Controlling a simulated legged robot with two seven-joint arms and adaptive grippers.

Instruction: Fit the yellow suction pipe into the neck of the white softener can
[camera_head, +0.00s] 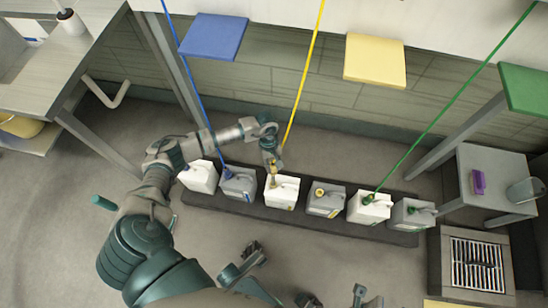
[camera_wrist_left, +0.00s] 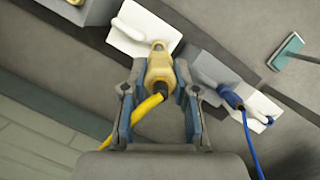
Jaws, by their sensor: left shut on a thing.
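My left gripper (camera_head: 271,164) is shut on the yellow suction pipe (camera_head: 303,75), holding it by its yellow end piece. In the left wrist view that end piece (camera_wrist_left: 160,70) sits between the two fingers (camera_wrist_left: 159,98). The white softener can (camera_head: 281,195) stands upright below, third from the left in the row. In the wrist view this white can (camera_wrist_left: 138,32) lies just beyond the pipe's tip. The end piece hides the can's neck, so I cannot tell whether the tip is inside it or above it.
The cans stand on a dark mat (camera_head: 300,220). Just left is a grey can (camera_head: 238,186) with a blue pipe; just right is a grey can (camera_head: 325,203) with a yellow top. A white can (camera_head: 368,209) has a green pipe. Open floor lies before the mat.

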